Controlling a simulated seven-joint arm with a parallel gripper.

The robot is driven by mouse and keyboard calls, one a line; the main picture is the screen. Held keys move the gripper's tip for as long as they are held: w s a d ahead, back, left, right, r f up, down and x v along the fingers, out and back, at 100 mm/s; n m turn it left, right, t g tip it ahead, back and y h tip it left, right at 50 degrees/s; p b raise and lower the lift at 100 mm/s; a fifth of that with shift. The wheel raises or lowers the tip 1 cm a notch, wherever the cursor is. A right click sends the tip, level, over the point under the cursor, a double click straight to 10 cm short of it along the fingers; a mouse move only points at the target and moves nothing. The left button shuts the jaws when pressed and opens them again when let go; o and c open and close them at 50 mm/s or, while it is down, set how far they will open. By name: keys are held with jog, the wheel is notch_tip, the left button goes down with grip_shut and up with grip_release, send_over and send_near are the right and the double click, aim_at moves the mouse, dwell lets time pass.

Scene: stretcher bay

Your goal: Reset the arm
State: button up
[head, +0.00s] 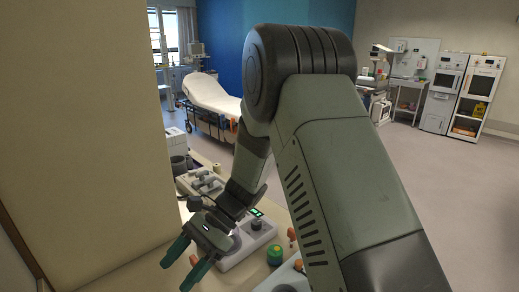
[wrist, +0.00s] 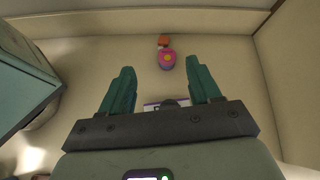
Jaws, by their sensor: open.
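My gripper (head: 176,276) is at the lower left of the head view, over a pale counter (head: 140,272), with its two green fingers spread apart and nothing between them. The wrist view also shows my gripper (wrist: 162,82) open and empty. My arm is bent: it rises from the lower right to a high elbow and comes down to the gripper. Whether the fingers touch the counter cannot be told.
A white device with a dark knob (head: 256,226) stands beside the gripper, with a green-topped round item (head: 275,255) near it. A pink-and-purple item (wrist: 166,60) lies beyond the fingertips. A beige wall (head: 80,130) is at left. A stretcher (head: 211,97) stands behind.

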jog(key=s+d+r+n+t+h, duration=0.2)
jog(key=d+r+n+t+h, duration=0.3)
jog(key=d+r, duration=0.85)
jog(key=s+d+r+n+t+h, duration=0.1)
jog(key=s+d+r+t, duration=0.3)
jog(key=d, duration=0.3)
jog(key=s+d+r+n+t+h, duration=0.1)
jog(key=s+d+r+t+h, duration=0.1)
jog(key=s+d+r+t, duration=0.2)
jog(key=s+d+r, duration=0.1)
jog(key=d, duration=0.2)
jog(key=shift+s+d+r+t, duration=0.15)
jog(key=shift+d+r+t, duration=0.1)
jog(key=shift+t, duration=0.15)
jog(key=shift+o, duration=0.2)
